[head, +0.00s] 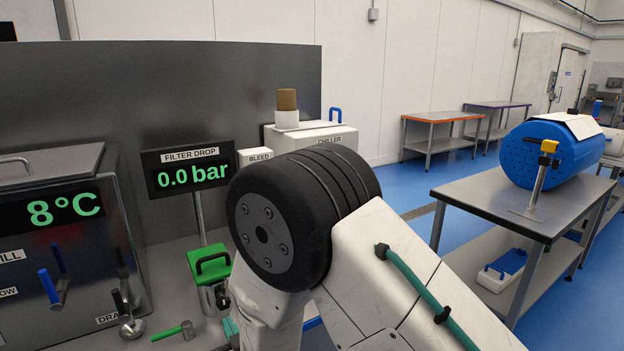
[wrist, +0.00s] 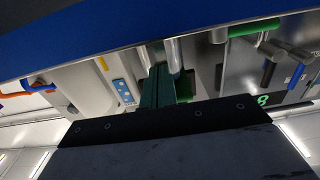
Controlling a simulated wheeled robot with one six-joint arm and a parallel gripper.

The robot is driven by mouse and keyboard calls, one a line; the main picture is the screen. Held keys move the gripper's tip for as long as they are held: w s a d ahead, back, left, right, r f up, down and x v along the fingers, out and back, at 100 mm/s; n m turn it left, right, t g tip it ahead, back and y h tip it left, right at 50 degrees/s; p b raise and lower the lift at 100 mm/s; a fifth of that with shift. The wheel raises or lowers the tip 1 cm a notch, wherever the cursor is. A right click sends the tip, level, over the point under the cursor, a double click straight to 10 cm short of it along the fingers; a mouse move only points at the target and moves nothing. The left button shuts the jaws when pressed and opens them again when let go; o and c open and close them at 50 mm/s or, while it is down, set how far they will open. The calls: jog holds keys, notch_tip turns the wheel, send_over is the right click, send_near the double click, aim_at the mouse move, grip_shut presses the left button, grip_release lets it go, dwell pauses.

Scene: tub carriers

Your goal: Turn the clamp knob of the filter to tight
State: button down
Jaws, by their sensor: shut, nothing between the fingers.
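The filter display (head: 190,168) reads 0.0 bar and stands on a thin post. Below it is a metal housing with a green lid and handle (head: 212,264), which looks like the filter. A small dark knob-like part shows at its right side, too small to read as tight or loose. My gripper (wrist: 160,88) has teal fingers, closed together and empty in the wrist view. In the head view only a bit of teal shows beside my arm, low and right of the green lid. A metal cylinder (wrist: 173,54) is close to the fingertips in the wrist view.
The chiller (head: 335,135) is behind my arm. A steel unit (head: 60,220) reading 8°C stands left, with a blue lever (head: 48,286) and drain valve (head: 130,327). A table (head: 490,205) with a blue drum (head: 548,160) is right.

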jog(key=shift+v, duration=2)
